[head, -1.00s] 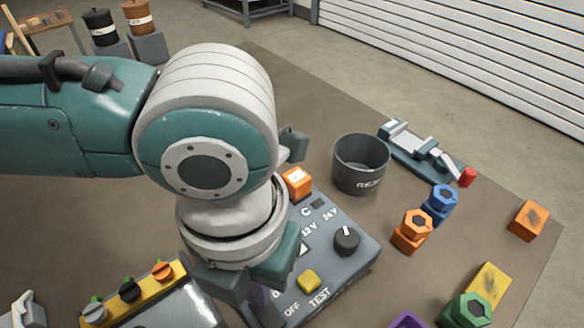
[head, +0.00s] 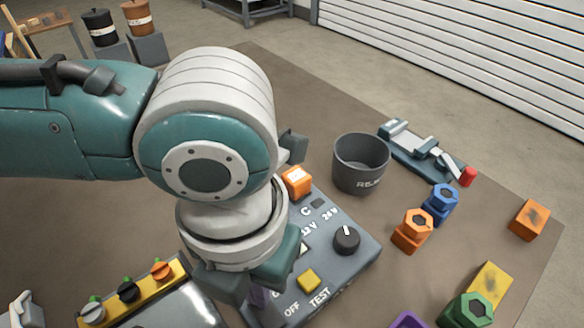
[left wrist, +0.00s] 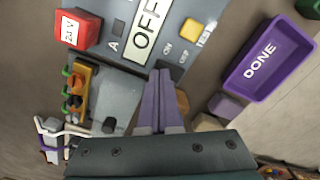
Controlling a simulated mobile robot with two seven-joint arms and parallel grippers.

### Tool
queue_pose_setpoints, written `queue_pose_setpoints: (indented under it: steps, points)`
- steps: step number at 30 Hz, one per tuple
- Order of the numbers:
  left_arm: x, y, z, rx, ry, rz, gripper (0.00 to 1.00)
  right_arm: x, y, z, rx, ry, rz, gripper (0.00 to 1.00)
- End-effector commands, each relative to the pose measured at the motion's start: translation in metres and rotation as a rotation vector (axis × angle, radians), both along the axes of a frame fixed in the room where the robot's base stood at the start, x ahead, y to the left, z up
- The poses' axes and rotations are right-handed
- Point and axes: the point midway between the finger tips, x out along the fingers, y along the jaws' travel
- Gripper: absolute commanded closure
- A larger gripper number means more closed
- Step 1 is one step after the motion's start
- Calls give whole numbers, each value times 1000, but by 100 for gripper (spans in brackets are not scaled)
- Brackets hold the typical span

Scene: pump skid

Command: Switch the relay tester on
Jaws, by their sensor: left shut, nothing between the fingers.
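The relay tester (head: 342,272) is a grey-blue panel with a black knob (head: 346,240), a yellow button (head: 309,279), and printed C, 12 V, 24 V, OFF and TEST marks. In the left wrist view its display (left wrist: 148,27) reads OFF, and ON and OFF marks stand beside the fingertips. My left gripper (head: 258,297) points down over the tester's near left part. Its purple fingers (left wrist: 159,73) are shut and empty, with tips close to those marks. I cannot tell whether they touch the panel. The switch itself is hidden or unclear. My right gripper is not in view.
An orange block (head: 297,182) sits at the tester's far end. A dark grey bin (head: 360,165) stands behind it. A yellow rack (head: 135,292) is at left; a purple DONE bin (left wrist: 262,60) is at right. Coloured hex-topped parts stand right of the tester.

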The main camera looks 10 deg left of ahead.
Motion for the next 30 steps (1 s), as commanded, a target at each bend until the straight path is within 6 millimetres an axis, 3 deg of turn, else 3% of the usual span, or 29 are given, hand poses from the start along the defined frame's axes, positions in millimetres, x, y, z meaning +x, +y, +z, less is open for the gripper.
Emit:
queue_pose_setpoints:
  steps: [30]
  points:
    - [0,0,-14,0,0,-1,100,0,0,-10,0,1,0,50]
